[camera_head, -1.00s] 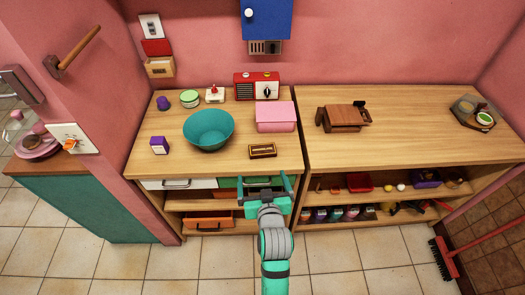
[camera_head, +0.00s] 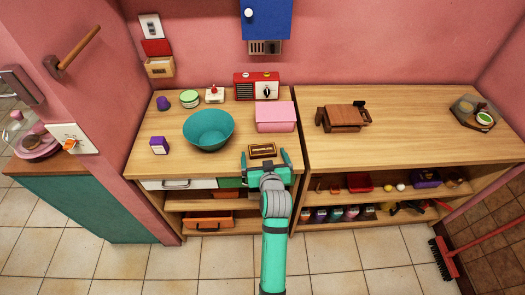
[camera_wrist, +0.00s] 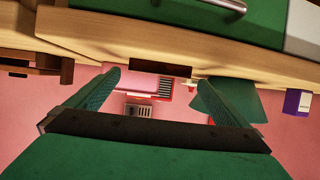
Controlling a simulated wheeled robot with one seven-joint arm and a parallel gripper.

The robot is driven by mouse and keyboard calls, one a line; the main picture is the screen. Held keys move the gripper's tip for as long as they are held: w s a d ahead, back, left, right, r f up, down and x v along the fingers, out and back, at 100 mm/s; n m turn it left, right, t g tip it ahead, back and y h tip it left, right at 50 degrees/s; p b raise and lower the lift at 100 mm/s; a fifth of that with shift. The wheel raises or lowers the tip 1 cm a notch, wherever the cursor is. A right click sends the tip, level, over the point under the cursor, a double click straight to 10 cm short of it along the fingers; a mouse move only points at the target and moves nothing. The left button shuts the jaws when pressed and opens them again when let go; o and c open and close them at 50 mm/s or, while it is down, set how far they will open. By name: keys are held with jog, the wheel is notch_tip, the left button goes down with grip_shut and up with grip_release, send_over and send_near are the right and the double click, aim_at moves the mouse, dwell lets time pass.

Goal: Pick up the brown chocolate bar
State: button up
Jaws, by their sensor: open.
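The brown chocolate bar (camera_head: 263,150), dark with a gold-yellow middle, lies flat near the front edge of the left counter. In the wrist view, which looks upside down, it is a dark brown strip (camera_wrist: 160,70) at the counter edge. My gripper (camera_head: 265,156) is open and empty at the front of the counter. Its two teal fingers stand either side of the bar in the head view. In the wrist view my gripper (camera_wrist: 158,82) frames the bar between its fingertips. I cannot tell the exact gap or height between them.
A teal bowl (camera_head: 208,130) stands behind and left of the bar, and a pink box (camera_head: 275,117) behind it. A purple box (camera_head: 159,145) is at the left. A red radio (camera_head: 256,86) is at the back. The green drawer front (camera_head: 230,183) lies below the counter edge.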

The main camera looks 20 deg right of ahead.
aim_at(262, 150)
jog(key=shift+x, duration=1.5)
jog(key=shift+f, duration=0.1)
jog(key=shift+d, duration=0.15)
jog(key=c, duration=1.2)
